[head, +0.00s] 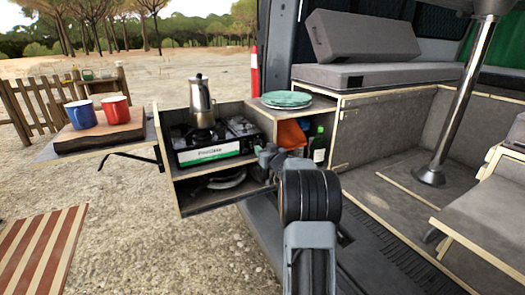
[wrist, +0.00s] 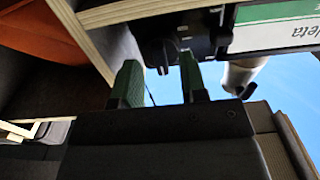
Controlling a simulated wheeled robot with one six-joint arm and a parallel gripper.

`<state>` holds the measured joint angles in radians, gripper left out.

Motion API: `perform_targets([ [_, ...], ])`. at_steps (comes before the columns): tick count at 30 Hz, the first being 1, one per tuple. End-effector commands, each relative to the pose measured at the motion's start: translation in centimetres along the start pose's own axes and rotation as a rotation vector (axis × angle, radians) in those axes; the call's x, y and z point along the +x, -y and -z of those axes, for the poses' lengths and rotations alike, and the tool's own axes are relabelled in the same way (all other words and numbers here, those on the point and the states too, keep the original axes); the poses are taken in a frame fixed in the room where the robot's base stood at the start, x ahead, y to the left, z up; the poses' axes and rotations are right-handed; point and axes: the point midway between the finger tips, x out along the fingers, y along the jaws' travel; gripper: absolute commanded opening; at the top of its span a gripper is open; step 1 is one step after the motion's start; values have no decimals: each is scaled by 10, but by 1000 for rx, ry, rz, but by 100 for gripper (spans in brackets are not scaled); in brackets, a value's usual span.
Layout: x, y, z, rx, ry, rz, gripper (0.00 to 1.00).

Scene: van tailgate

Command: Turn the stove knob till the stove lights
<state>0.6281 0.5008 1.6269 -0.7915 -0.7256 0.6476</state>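The camping stove (head: 208,152) with a green and white label sits in the upper bay of a wooden pull-out box. A moka pot (head: 202,100) stands upright on it. My gripper (head: 268,158) is at the stove's right front corner; its fingertips are hard to make out there. The wrist view is upside down and shows the stove's label (wrist: 285,28) and the black knob (wrist: 158,54). My gripper (wrist: 159,70) has its two green-padded fingers apart, with the knob at the gap between their tips. Whether they touch it is unclear. No flame is visible.
An orange item (head: 291,134) and a dark bottle (head: 318,146) stand in the compartment right of the stove, below green plates (head: 286,99). Blue (head: 81,114) and red (head: 115,109) mugs stand on a wooden board (head: 100,137) at the left. A wooden partition (wrist: 85,35) runs close beside the fingers.

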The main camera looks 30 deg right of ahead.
Motion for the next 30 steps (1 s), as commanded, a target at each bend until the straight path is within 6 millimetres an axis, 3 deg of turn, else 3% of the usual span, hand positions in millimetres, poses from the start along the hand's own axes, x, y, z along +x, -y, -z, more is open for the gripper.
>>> perform_targets([
  [6,12,1,0,1,1,0,39],
  [15,13,0,0,1,1,0,39],
  [27,13,0,0,0,1,0,2],
  [30,13,0,0,0,1,0,0],
])
